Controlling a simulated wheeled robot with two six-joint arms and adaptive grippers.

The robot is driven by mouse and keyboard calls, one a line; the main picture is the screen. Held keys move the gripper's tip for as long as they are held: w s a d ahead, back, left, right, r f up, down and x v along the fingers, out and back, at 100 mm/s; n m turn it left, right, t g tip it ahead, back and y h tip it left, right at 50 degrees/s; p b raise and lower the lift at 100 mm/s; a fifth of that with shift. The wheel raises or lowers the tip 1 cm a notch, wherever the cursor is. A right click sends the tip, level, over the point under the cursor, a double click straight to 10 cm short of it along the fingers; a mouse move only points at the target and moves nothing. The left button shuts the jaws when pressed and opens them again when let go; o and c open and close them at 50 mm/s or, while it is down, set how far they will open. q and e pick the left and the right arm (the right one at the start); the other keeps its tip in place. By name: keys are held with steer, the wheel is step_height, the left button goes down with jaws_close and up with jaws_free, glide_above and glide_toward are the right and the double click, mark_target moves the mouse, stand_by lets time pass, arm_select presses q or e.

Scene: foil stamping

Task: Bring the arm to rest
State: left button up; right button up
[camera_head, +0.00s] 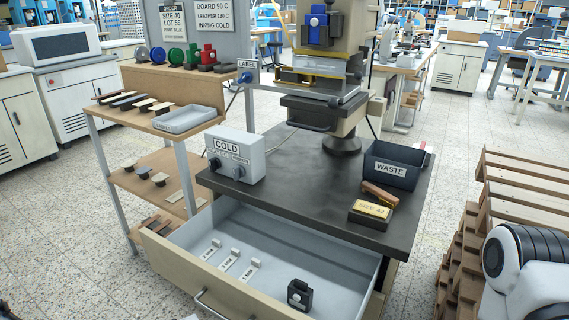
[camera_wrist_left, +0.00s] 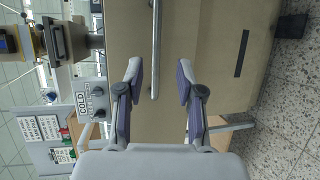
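My left gripper (camera_wrist_left: 158,68) is open in the left wrist view, its two fingers well apart and nothing held between them. The bar handle (camera_wrist_left: 155,50) of the drawer appears between the fingertips, touching neither finger, with the tan drawer front (camera_wrist_left: 210,60) behind it. In the head view the drawer (camera_head: 265,285) stands pulled out, its handle (camera_head: 210,305) at the bottom edge. My left gripper is not visible in the head view. My right arm shows at the lower right, its gripper out of frame.
The drawer holds label strips (camera_head: 229,261) and a black block (camera_head: 299,294). On the dark bench top stand the COLD box (camera_head: 236,155), the press (camera_head: 322,75), the WASTE bin (camera_head: 391,168) and a gold-topped block (camera_head: 371,213). Wooden pallets (camera_head: 520,185) stand at right, shelves (camera_head: 155,115) at left.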

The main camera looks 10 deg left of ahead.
arm_select(q)
steer(key=s+d+f+m+g, duration=0.2)
steer(key=s+d+f+g, duration=0.25)
steer(key=d+f, duration=0.2)
steer(key=s+d+f+m+g+y, duration=0.2)
steer(key=s+f+m+g+y, duration=0.3)
steer(key=s+f, duration=0.4)
steer(key=s+a+f+m+g+y, duration=0.2)
steer(key=a+m+y, duration=0.1)
steer(key=a+y, duration=0.3)
step_height(320, 180, up, 19)
steer(key=p, duration=1.9)
steer(key=shift+a+f, duration=0.15)
steer(key=shift+f, duration=0.05)
